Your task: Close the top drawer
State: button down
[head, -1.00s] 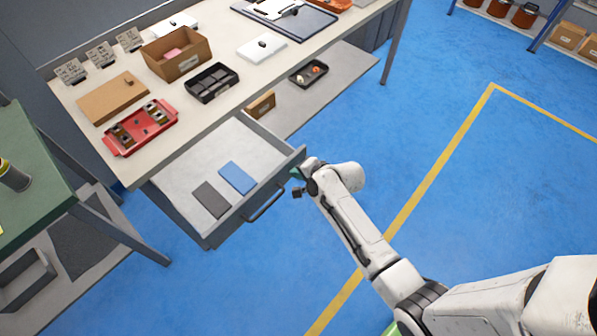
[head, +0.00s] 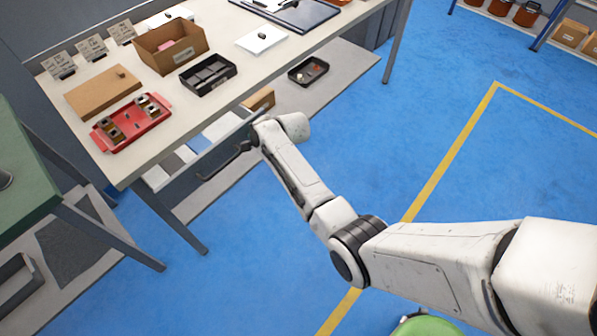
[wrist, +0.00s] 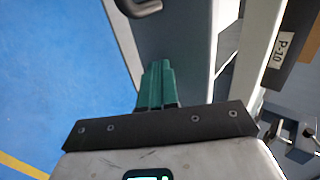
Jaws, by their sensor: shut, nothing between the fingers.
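The top drawer (head: 190,172) under the workbench is partly open. A strip of its pale inside shows below the bench edge, with parts of a blue card (head: 200,143) and a grey card (head: 184,154). Its dark bar handle (head: 226,164) faces outward. In the wrist view the drawer's grey front (wrist: 180,35) and the end of the handle (wrist: 139,7) show. My gripper (wrist: 157,68) is shut and empty, its green fingertips at the drawer front beside the handle. Whether they touch cannot be told. In the head view my wrist hides the fingers.
The bench top (head: 170,140) carries a red tray (head: 131,123), a black tray (head: 208,75) and a cardboard box (head: 170,46). A lower shelf (head: 330,80) holds a small black tray (head: 308,71). A green table (head: 25,190) stands left. Blue floor to the right is clear.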

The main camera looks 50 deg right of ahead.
jog(key=w+b, duration=0.3)
jog(key=w, duration=0.3)
jog(key=shift+f+b, duration=0.2)
jog(key=shift+b, duration=0.15)
jog(key=shift+w+r+b, duration=0.2)
jog(key=shift+w+b, duration=0.25)
jog(key=shift+w, duration=0.4)
jog(key=shift+s, duration=0.2)
jog(key=s+f+p+v, duration=0.1)
jog(key=p+v, duration=0.2)
jog(key=v, duration=0.9)
jog(key=shift+s+f+p, duration=0.2)
jog(key=shift+s+p, duration=0.15)
jog(key=shift+s, duration=0.25)
